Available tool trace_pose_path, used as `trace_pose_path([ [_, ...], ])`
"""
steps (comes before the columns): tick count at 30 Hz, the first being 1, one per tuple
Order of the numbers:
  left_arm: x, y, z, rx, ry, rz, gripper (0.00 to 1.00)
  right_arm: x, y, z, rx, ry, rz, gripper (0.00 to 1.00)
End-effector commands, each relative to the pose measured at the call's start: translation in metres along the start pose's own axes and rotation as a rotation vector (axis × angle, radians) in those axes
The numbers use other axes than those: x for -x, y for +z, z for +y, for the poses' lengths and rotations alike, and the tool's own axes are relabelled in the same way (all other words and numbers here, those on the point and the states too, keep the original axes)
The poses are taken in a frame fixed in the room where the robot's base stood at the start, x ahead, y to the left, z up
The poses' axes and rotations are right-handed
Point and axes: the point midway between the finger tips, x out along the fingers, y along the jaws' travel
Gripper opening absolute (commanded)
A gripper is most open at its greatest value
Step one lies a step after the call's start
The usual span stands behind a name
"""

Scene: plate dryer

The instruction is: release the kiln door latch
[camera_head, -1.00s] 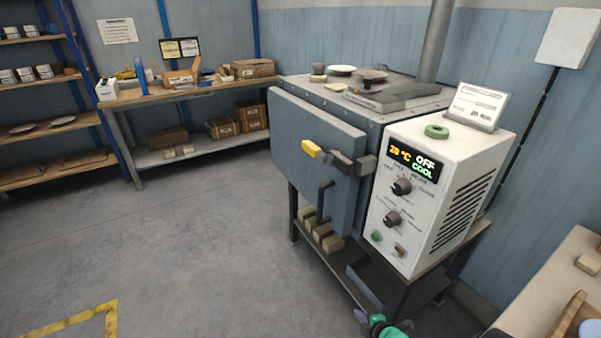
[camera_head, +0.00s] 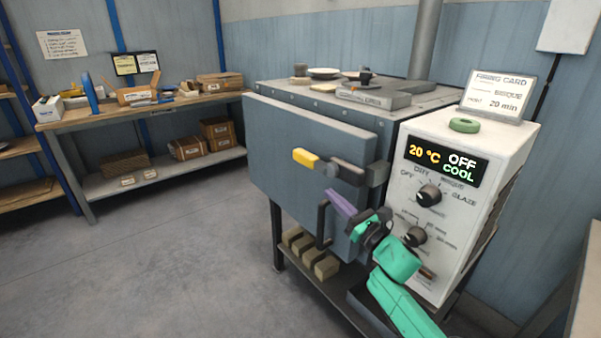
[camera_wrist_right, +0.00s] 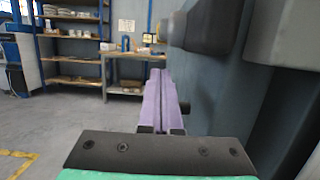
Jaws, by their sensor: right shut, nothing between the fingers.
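The kiln door (camera_head: 290,150) is a grey-blue panel on the front of the kiln and looks closed. Its latch is a dark bar with a yellow grip (camera_head: 306,158) at its left end, lying nearly level; a dark catch (camera_head: 377,173) is at its right. A dark upright handle (camera_head: 322,225) is below. My right gripper (camera_head: 338,203), with purple fingers, is shut and empty in front of the door, below the latch bar. In the right wrist view its fingers (camera_wrist_right: 159,95) are together, with dark latch parts above right. Contact with the door cannot be told. My left gripper is out of view.
The white control box (camera_head: 455,190) right of the door reads 20 °C, OFF, COOL. Blocks (camera_head: 312,257) sit on the shelf under the kiln. A workbench (camera_head: 150,115) with boxes stands at the back left. The floor (camera_head: 170,265) in front is clear.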

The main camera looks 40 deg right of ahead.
Motion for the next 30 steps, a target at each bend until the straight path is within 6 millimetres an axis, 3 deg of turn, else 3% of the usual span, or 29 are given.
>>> trace_pose_path([
  [7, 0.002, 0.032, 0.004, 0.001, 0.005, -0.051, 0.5, -0.001, 0.0, 0.0, -0.002, -0.001, 0.001, 0.0],
  [11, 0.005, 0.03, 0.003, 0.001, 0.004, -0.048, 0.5, -0.013, 0.002, 0.0, -0.003, 0.001, -0.001, 0.0],
  [22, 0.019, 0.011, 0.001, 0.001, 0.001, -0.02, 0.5, -0.085, 0.002, 0.0, -0.004, 0.0, 0.0, 0.0],
  [30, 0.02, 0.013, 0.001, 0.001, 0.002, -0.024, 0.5, -0.101, -0.001, 0.0, -0.003, -0.001, 0.003, 0.0],
])
